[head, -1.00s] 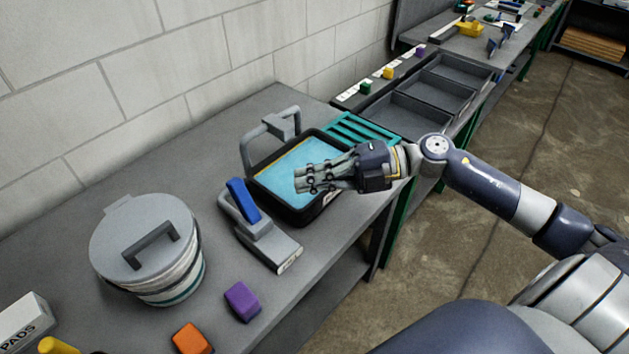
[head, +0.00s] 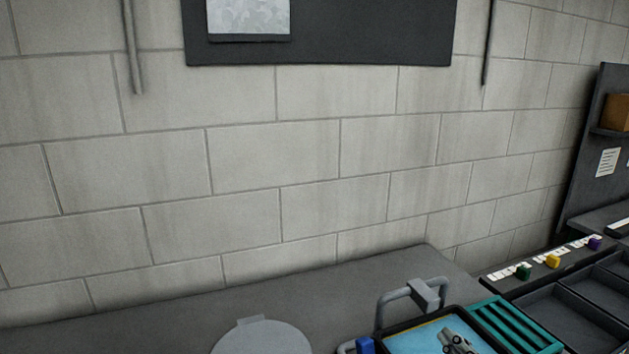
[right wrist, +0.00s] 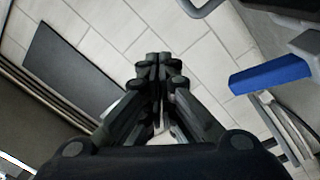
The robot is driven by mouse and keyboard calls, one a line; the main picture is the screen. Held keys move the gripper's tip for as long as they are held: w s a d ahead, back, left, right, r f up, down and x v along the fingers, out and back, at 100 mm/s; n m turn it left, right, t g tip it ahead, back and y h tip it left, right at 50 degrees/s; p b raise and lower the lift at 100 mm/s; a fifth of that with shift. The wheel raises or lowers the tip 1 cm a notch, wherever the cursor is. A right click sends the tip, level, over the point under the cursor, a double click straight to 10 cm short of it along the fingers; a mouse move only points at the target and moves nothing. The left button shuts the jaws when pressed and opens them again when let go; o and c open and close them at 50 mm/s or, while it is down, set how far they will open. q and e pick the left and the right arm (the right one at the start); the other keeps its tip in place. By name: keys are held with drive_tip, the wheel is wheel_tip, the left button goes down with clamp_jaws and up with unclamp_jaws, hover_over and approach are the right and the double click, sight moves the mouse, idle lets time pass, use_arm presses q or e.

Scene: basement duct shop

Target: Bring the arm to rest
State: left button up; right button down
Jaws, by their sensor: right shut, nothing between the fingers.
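My right gripper (head: 456,343) shows only by its fingertips at the bottom edge of the head view, over the tray with the blue inside (head: 408,345). In the right wrist view the right gripper (right wrist: 158,62) is shut, its fingers together with nothing between them. The rest of the right arm is out of the head view. My left gripper is in neither view.
The grey bench (head: 150,318) runs along the block wall. A grey bucket lid (head: 262,338) and a teal slatted rack (head: 513,326) stand near the gripper. A blue block (right wrist: 270,74) on a grey holder shows in the wrist view. Dark bins (head: 560,322) lie at right.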

drive_tip(key=s+f+m+g+h, duration=0.2)
drive_tip(key=f+m, duration=0.1)
drive_tip(key=f, duration=0.1)
drive_tip(key=s+d+f+m+g+h, duration=0.1)
drive_tip(key=s+f+m+g+h, duration=0.1)
drive_tip(key=f, duration=0.3)
drive_tip(key=s+d+f+m+g+h, duration=0.1)
drive_tip(key=s+f+m+g+h, duration=0.1)
drive_tip(key=s+f+m+h, duration=0.1)
drive_tip(key=shift+s+d+f+m, duration=0.2)
drive_tip(key=shift+s+f+m, duration=0.45)
drive_tip(key=shift+f+m, duration=0.25)
drive_tip(key=s+a+f+m+g+y, duration=0.1)
drive_tip(key=s+a+f+g, duration=0.3)
drive_tip(key=s, duration=0.4)
drive_tip(key=s+a+f+m+g, duration=0.1)
drive_tip(key=s+a+f+g, duration=0.25)
drive_tip(key=s, duration=0.45)
drive_tip(key=s+f+g, duration=0.1)
drive_tip(key=s+f, duration=0.1)
drive_tip(key=f, duration=1.3)
drive_tip(key=s+f+g, duration=0.1)
drive_tip(key=s+f, duration=0.1)
drive_tip(key=f, duration=1.2)
drive_tip(key=s+d+f+g, duration=0.1)
drive_tip(key=s+d+f, duration=0.2)
drive_tip(key=s+f, duration=1.1)
drive_tip(key=shift+s+f+n+b, duration=0.3)
drive_tip(key=shift+s+f+b, duration=0.05)
drive_tip(key=shift+s, duration=0.55)
